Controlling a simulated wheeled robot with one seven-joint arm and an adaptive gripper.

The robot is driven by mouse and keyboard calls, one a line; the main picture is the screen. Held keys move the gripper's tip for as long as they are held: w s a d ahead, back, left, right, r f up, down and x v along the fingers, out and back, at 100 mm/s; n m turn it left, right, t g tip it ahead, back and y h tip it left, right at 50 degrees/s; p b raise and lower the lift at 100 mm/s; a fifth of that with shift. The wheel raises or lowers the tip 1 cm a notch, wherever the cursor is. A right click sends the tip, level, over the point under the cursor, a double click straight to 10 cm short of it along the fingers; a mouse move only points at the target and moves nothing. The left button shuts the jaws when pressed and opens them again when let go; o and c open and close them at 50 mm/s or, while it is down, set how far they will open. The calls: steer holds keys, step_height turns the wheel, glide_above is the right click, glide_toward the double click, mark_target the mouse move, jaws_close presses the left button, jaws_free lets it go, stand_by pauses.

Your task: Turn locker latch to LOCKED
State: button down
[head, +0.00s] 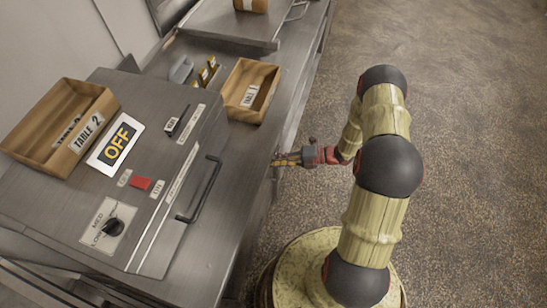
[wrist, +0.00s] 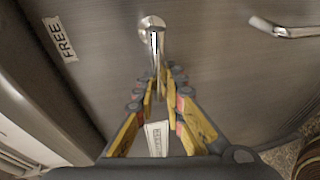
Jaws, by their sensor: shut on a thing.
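The locker latch (wrist: 152,25) is a shiny metal lever on a grey metal front in the wrist view. Its round pivot is at the top, and its arm runs down the picture to my fingertips. My gripper (wrist: 160,76) is shut on the lever's lower end, with the yellow and dark fingers on either side of it. A white FREE label (wrist: 60,40) lies to the upper left, apart from the lever. Another white label (wrist: 158,139) shows between the fingers, partly hidden and not fully readable. In the head view my gripper (head: 287,158) is at the counter's front edge; the latch is hidden there.
A metal bar handle (wrist: 285,28) sticks out at the upper right of the wrist view. On the counter stand a grey machine (head: 160,190) with an OFF sign and handle, a TABLE 1 box (head: 262,78) and a TABLE 2 box (head: 45,150). The floor at right is clear.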

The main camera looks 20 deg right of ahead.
steer(key=shift+f, duration=0.1)
stand_by(0.3)
steer(key=c, duration=2.1)
jaws_free()
steer(key=shift+c, duration=0.2)
steer(key=shift+d, duration=0.1)
steer(key=v, duration=1.2)
steer(key=shift+n, duration=0.3)
